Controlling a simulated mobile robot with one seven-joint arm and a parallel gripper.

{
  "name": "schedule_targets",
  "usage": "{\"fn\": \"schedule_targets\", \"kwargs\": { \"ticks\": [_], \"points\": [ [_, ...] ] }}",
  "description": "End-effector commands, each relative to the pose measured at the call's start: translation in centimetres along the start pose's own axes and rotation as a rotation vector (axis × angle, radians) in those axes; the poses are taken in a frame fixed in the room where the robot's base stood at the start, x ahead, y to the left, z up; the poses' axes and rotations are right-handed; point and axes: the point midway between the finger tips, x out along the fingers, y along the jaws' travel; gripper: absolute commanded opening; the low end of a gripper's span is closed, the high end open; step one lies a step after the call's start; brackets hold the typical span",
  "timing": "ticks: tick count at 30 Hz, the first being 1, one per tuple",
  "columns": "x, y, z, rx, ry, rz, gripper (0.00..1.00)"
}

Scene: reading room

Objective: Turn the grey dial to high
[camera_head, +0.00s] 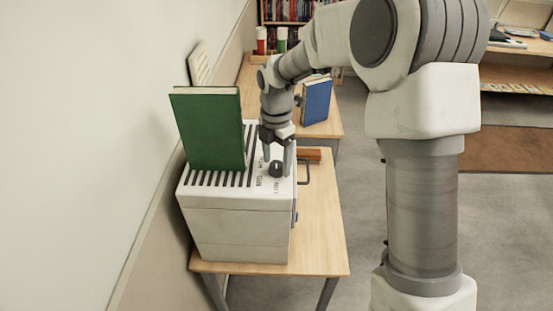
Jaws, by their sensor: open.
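The grey dial (276,168) is a small dark grey knob on top of a white box-shaped appliance (235,222), near its right edge. Small dark lettering is printed around the dial, too small to read surely. My gripper (278,172) points down over the dial, with one finger on each side of it. The jaws are open. I cannot tell whether the fingers touch the dial. Which setting the dial points at cannot be made out.
A green book (208,128) stands upright on the slatted left part of the appliance. The appliance sits on a wooden table (322,240). An orange-brown block (308,155) lies behind it. A blue book (316,101) stands on a farther table.

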Motion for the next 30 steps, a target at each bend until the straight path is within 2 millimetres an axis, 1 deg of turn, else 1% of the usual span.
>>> {"fn": "schedule_targets", "kwargs": {
  "ticks": [6, 7, 19, 20, 30],
  "points": [
    [0.05, 0.0, 0.02, 0.0, 0.0, 0.0, 0.77],
    [0.05, 0.0, 0.02, 0.0, 0.0, 0.0, 0.73],
    [0.01, 0.0, 0.03, 0.001, 0.0, 0.0, 0.01],
    [0.01, 0.0, 0.03, 0.001, 0.0, 0.0, 0.0],
    [0.02, 0.01, 0.04, 0.043, 0.0, 0.001, 0.0]
  ]
}}
